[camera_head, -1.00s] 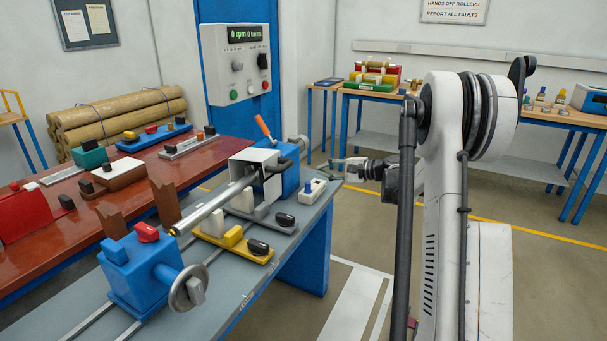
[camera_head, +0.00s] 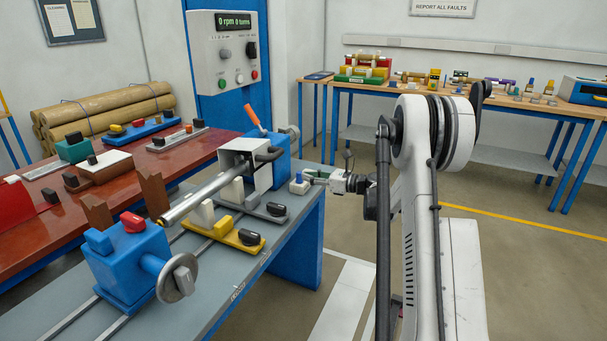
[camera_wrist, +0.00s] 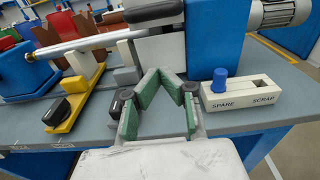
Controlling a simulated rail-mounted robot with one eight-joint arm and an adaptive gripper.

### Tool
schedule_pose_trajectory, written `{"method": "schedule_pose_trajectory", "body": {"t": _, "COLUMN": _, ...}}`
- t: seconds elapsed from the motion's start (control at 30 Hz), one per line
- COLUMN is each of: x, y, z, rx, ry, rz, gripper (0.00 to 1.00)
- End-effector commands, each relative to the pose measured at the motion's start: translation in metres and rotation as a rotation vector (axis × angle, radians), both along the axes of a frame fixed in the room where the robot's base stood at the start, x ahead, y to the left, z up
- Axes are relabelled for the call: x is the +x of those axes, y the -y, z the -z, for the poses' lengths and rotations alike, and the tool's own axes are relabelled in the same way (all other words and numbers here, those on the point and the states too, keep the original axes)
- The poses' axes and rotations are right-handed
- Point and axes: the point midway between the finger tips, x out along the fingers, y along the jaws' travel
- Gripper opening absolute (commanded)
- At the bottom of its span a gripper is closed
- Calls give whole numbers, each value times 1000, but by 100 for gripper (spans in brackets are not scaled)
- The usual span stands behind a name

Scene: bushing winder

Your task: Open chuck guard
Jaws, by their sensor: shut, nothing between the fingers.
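The chuck guard (camera_head: 240,153) is a pale grey box-shaped cover against the blue headstock (camera_head: 283,165) of the winder. A dark handle bar (camera_head: 268,154) sticks out on its near side. In the wrist view the guard (camera_wrist: 160,52) is straight ahead, with the dark handle (camera_wrist: 152,10) across its top at the upper edge. My gripper (camera_head: 308,176) is at the right edge of the bench, beside the headstock. In the wrist view my gripper (camera_wrist: 160,72) has its green-padded fingers shut and empty, below the handle and apart from it.
A white SPARE/SCRAP holder (camera_wrist: 250,94) with a blue peg stands just right of my fingers. A metal mandrel (camera_head: 195,198) runs from the guard to the blue tailstock (camera_head: 130,262). An orange-handled lever (camera_head: 254,117) rises behind the guard. A yellow fixture (camera_head: 225,232) lies in front.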

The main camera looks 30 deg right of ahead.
Motion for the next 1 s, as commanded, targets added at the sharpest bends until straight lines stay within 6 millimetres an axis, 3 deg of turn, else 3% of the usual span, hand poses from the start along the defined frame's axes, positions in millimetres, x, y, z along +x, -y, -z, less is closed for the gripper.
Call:
{"method": "schedule_pose_trajectory", "body": {"t": 0.43, "x": 69, "y": -46, "z": 7, "rx": -2, "ry": 0, "rz": -3, "gripper": 0}}
{"method": "schedule_pose_trajectory", "body": {"t": 0.7, "x": 77, "y": -51, "z": -25, "rx": -2, "ry": 0, "rz": 0, "gripper": 0}}
{"method": "schedule_pose_trajectory", "body": {"t": 1.0, "x": 78, "y": -51, "z": -32, "rx": -2, "ry": 0, "rz": 0, "gripper": 0}}
